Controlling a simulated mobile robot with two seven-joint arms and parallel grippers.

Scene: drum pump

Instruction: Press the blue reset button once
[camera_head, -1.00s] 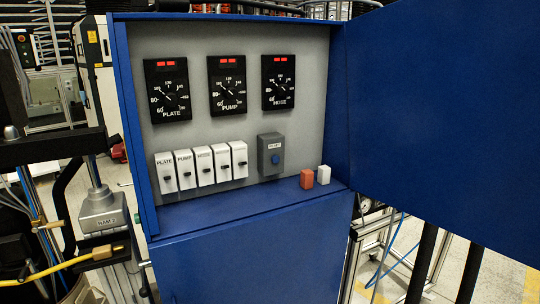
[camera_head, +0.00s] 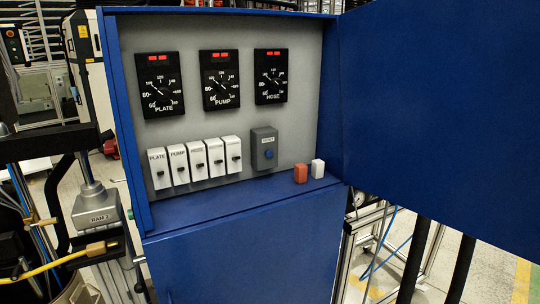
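The box is mounted on the grey back panel of the open blue cabinet, to the right of a row of white switches. Nothing touches or covers the button. Neither of my grippers shows in the head view.
White switches (camera_head: 196,160) sit left of the reset box, under three black gauges (camera_head: 220,80). The open blue door (camera_head: 440,120) fills the right side.

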